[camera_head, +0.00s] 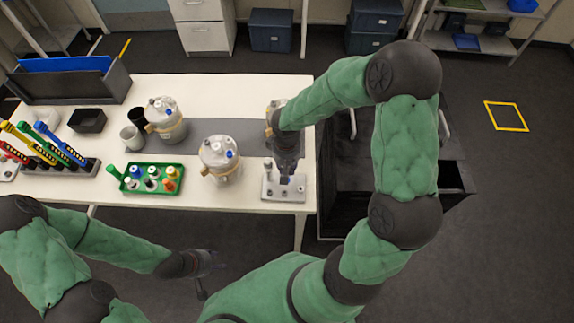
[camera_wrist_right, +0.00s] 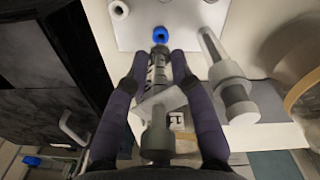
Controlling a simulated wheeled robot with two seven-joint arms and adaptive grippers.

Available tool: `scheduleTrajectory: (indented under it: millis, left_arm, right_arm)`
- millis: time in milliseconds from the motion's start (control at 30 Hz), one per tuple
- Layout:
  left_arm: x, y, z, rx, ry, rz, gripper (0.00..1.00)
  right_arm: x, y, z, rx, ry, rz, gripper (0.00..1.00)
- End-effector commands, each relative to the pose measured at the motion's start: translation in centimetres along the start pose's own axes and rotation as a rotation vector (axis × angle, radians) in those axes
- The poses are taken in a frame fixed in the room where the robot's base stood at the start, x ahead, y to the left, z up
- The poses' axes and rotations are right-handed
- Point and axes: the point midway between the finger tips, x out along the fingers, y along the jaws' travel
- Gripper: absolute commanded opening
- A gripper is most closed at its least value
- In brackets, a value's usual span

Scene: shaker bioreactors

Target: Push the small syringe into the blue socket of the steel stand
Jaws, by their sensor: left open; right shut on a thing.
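The steel stand (camera_head: 270,190) sits at the right front corner of the white table and also shows in the right wrist view (camera_wrist_right: 183,12). Its blue socket (camera_wrist_right: 160,34) is in line with the front end of the small syringe (camera_wrist_right: 158,68). I cannot tell whether the two touch. My right gripper (camera_wrist_right: 160,58) is shut on the small syringe, its fingers on either side of the barrel. In the head view this gripper (camera_head: 286,177) is over the stand and partly hides it. A larger syringe (camera_wrist_right: 229,80) stands beside it. My left gripper (camera_head: 208,262) is open, in front of the table.
A green tray (camera_head: 152,179) with coloured caps, a rack of coloured tubes (camera_head: 52,158) and a black bin (camera_head: 87,121) are further left. A black cabinet (camera_head: 345,190) adjoins the right table edge.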

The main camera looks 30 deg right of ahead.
Motion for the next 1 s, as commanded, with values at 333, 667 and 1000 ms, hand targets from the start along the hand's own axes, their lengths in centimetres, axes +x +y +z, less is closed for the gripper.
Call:
scheduleTrajectory:
  millis: [333, 667, 1000]
  left_arm:
    - [0.74, -0.26, -0.04, 0.000, 0.000, 0.000, 0.47]
    - [1.05, -0.37, -0.06, 0.000, 0.000, 0.000, 0.47]
    - [1.05, -0.37, -0.05, 0.000, 0.000, 0.000, 0.47]
  right_arm:
    - [1.13, -0.01, -0.02, 0.000, 0.000, 0.000, 0.00]
    - [1.18, -0.02, -0.01, 0.001, 0.001, 0.000, 0.00]
    - [1.13, -0.03, 0.02, 0.001, 0.001, 0.000, 0.00]
